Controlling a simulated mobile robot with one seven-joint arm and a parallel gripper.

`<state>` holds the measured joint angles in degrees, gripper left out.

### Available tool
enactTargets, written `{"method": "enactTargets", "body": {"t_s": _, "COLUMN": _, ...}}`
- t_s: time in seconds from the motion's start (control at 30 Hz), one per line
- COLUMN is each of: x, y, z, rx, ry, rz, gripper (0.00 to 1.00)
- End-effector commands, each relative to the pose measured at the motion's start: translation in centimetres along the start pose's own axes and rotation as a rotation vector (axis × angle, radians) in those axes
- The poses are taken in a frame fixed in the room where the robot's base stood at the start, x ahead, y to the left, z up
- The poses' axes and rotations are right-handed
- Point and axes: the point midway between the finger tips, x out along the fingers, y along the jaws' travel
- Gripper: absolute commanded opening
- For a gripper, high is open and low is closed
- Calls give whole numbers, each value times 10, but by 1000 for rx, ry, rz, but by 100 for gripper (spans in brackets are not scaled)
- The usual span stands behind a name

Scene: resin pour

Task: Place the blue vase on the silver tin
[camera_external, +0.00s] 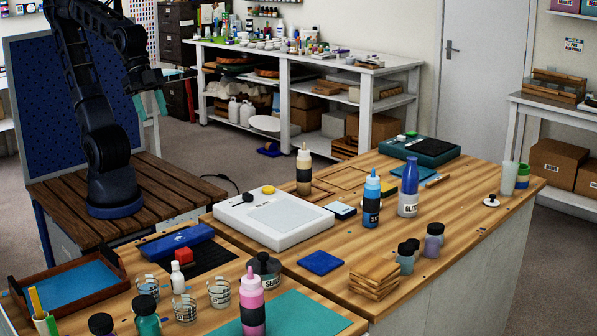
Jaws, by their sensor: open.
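The blue vase (410,176) is upright with a narrow neck, on the right-hand wooden table. It appears to stand on a silvery grey labelled container that looks like the silver tin (401,209). The two line up in one column; I cannot tell for certain whether they are separate pieces. My gripper (149,104), with teal fingers, is at the upper left, high above the slatted base platform. Its fingers are apart with nothing between them. It is far from the vase and the tin.
A blue squeeze bottle (371,202) stands just left of the vase. Small dark-lidded jars (405,260) and stacked wooden pieces (375,278) are in front. A white scale (273,217) lies left. A dark lidded pot (266,270) and pink bottle (251,304) stand on the near table.

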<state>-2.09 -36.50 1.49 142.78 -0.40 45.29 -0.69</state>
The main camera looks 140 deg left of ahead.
Motion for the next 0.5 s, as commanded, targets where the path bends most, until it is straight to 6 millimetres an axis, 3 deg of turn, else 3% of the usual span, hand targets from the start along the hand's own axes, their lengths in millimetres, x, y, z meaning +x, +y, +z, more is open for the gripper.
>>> {"method": "enactTargets", "body": {"t_s": 0.1, "x": -13, "y": 9, "z": 33, "rx": 41, "ry": -47, "rz": 6, "gripper": 51}}
{"method": "enactTargets", "body": {"t_s": 0.2, "x": -19, "y": 12, "z": 51, "rx": 62, "ry": -77, "rz": 6, "gripper": 51}}
{"method": "enactTargets", "body": {"t_s": 0.5, "x": -22, "y": 14, "z": 62, "rx": 75, "ry": -98, "rz": 6, "gripper": 51}}
